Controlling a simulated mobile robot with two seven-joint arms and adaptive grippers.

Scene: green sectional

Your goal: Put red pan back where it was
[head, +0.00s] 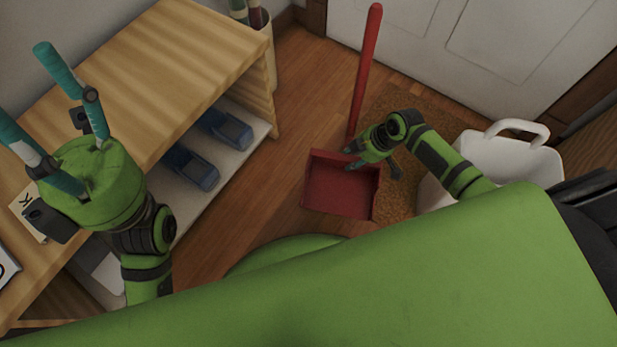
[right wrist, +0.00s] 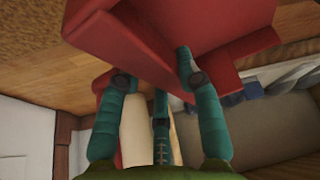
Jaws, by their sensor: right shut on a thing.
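The red pan (head: 342,187) is a dustpan with a long upright red handle (head: 365,75). It is on or just above the floor near the doormat; I cannot tell which. My right gripper (head: 370,166) is at the pan's back edge near the handle, shut on it. In the right wrist view the red pan (right wrist: 165,30) lies between my teal fingers (right wrist: 152,72). My left gripper (head: 28,88) is open and empty, above the wooden shelf top, with its fingers spread upward.
The wooden shelf (head: 150,60) stands at the left, with blue shoes (head: 190,168) on its lower level. A white basket (head: 505,160) stands right of the brown doormat (head: 398,100). The white door (head: 480,45) is behind. Floor between shelf and pan is clear.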

